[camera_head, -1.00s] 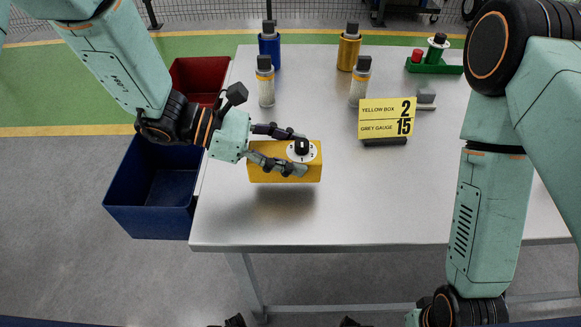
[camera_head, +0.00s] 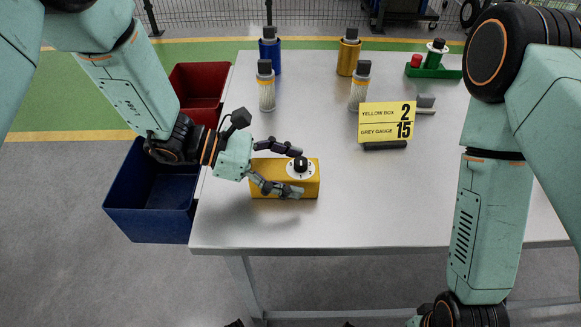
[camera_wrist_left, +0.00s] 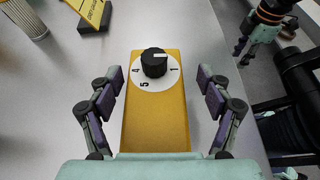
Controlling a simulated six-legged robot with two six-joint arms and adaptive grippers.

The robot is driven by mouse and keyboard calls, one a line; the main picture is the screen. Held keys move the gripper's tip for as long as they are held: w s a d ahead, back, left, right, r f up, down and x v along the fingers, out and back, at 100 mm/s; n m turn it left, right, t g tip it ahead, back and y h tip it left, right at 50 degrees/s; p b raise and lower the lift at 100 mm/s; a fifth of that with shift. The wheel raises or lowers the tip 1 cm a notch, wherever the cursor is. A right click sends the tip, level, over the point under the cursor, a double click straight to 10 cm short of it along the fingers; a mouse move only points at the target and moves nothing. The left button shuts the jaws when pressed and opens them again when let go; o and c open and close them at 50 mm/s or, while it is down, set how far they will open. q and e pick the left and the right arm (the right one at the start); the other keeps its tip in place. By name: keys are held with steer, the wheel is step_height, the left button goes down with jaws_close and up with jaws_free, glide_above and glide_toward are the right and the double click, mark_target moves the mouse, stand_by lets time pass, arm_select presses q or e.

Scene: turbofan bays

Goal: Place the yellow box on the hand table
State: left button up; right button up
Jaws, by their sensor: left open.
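The yellow box (camera_head: 260,190) rests on the metal hand table (camera_head: 400,215) near its front left part. It has a white dial with a black knob on top, seen close in the left wrist view (camera_wrist_left: 155,120). My left gripper (camera_head: 297,171) is open, with one finger on each side of the box. In the left wrist view, gaps show between both fingers (camera_wrist_left: 158,80) and the box. My right arm stands at the right; its gripper is out of the head view. It shows small at the upper right of the left wrist view (camera_wrist_left: 252,40), its jaws unclear.
A yellow sign (camera_head: 399,122) reads yellow box 2, grey gauge 15. Several bottles stand behind, such as a blue one (camera_head: 270,52) and a gold one (camera_head: 348,55). A blue bin (camera_head: 150,222) and a red bin (camera_head: 200,80) are left of the table. The front middle is clear.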

arm_select(q)
steer(key=shift+w, duration=0.2)
steer(key=p+v, duration=0.1)
steer(key=v, duration=1.1)
steer(key=shift+s+a, duration=0.1)
